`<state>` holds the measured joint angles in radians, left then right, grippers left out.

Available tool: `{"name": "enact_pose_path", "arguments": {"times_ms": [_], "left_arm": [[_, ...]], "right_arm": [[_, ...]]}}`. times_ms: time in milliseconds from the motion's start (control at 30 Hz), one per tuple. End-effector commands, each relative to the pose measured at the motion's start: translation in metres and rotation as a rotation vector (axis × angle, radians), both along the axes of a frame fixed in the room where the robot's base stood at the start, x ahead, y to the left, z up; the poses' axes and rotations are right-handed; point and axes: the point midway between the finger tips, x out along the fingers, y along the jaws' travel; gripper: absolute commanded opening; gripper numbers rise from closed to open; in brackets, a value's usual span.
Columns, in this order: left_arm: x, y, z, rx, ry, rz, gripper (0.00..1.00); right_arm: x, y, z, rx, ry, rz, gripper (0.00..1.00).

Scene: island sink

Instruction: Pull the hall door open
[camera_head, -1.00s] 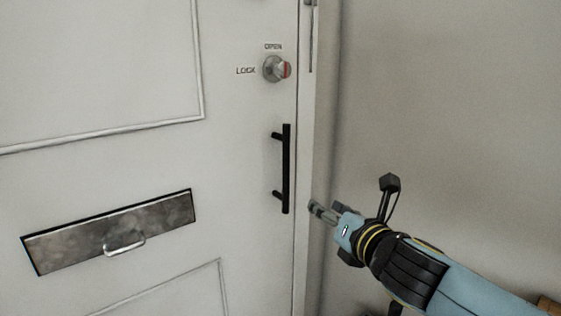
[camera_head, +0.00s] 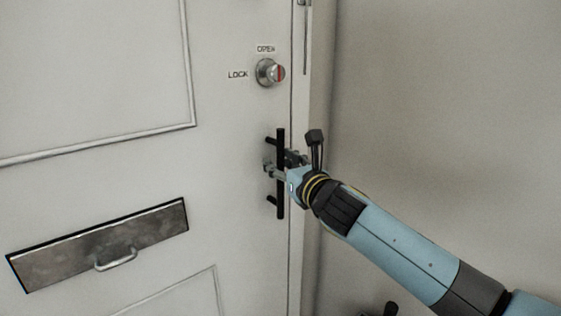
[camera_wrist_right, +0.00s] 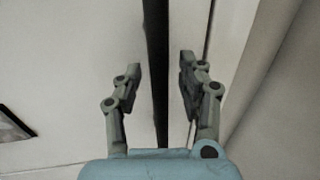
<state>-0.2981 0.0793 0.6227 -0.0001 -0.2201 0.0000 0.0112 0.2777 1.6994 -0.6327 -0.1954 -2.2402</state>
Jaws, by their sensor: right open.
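The white hall door (camera_head: 90,75) fills the left of the head view and looks shut against its frame. Its black vertical bar handle (camera_head: 281,205) is near the door's right edge, standing off on two short mounts. My right gripper (camera_head: 273,168) is at the middle of the handle, open. In the right wrist view the black handle (camera_wrist_right: 156,60) runs between the two open fingers of my right gripper (camera_wrist_right: 160,75), with a gap visible on each side. Part of the handle's middle is hidden by the gripper in the head view.
A round lock knob (camera_head: 268,73) with a red mark sits above the handle, between the labels OPEN and LOCK. A metal letter plate (camera_head: 70,255) with a small pull is at lower left. A plain wall (camera_head: 440,100) stands right of the door frame.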

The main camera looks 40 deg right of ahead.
Motion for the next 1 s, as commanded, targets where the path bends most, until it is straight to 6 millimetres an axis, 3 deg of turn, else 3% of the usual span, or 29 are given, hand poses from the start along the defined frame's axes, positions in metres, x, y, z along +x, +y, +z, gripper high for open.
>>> {"name": "enact_pose_path", "arguments": {"times_ms": [267,567,1000], "left_arm": [[0.0009,0.0005,0.0001,0.001,-0.001,0.000,0.40],[-0.0021,0.0007,-0.0001,0.001,0.003,0.000,0.40],[-0.0035,0.0007,-0.0002,0.001,0.005,0.000,0.40]], "right_arm": [[0.0015,0.0000,-0.0005,0.001,0.001,0.000,0.40],[0.0013,-0.0001,-0.0004,0.001,0.001,0.000,0.01],[0.0012,0.0001,-0.0004,0.002,0.001,0.000,0.00]]}}
